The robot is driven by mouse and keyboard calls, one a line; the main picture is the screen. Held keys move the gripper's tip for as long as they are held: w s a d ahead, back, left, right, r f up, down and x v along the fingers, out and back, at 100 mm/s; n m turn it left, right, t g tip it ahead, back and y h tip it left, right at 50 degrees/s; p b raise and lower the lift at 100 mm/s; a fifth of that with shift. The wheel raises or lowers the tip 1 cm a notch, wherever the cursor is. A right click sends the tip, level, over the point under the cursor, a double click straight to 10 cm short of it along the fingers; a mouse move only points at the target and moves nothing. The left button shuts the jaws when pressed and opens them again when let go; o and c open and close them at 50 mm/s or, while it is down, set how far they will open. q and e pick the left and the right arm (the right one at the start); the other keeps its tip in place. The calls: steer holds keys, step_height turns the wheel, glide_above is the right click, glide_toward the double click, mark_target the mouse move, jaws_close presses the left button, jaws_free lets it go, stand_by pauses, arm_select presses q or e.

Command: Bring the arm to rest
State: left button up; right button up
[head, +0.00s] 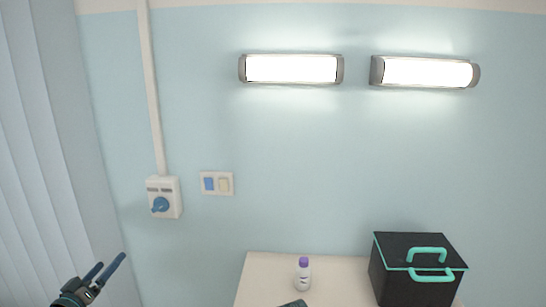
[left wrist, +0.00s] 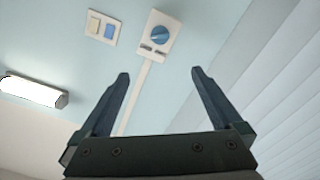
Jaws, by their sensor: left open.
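My left gripper (head: 106,268) is raised at the lower left of the head view, in front of the blue wall and near the blinds. Its two dark fingers stand apart and it is empty. In the left wrist view the open fingers (left wrist: 160,80) show with nothing between them but the wall and a white conduit.
A pale table (head: 256,273) at the bottom holds a white bottle with a purple cap (head: 303,274) and a black box with teal handles (head: 410,282). A blue-knobbed wall switch (head: 163,198), a double switch plate (head: 217,184) and two lit lamps are on the wall. Blinds (head: 45,170) hang left.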

arm_select(q)
steer(key=d+f+m+g+h, duration=0.2)
steer(key=d+f+g, duration=0.2)
steer(key=d, duration=0.5)
steer(key=d+f+m+g+h, duration=0.25)
steer(key=d+f, duration=0.25)
steer(key=d, duration=0.5)
steer(key=d+f+m+g+h, duration=0.15)
steer(key=d+f+g, duration=0.25)
steer(key=d, duration=0.5)
steer(key=s+d+f+m+g+y, duration=0.2)
steer(key=s+d+f+g+y, duration=0.6)
steer(key=s, duration=0.5)
steer(key=shift+s+d+f+m+y, duration=0.35)
steer(key=shift+d+f+y, duration=0.15)
steer(key=shift+d, duration=0.7)
arm_select(e)
steer(key=shift+s, duration=0.15)
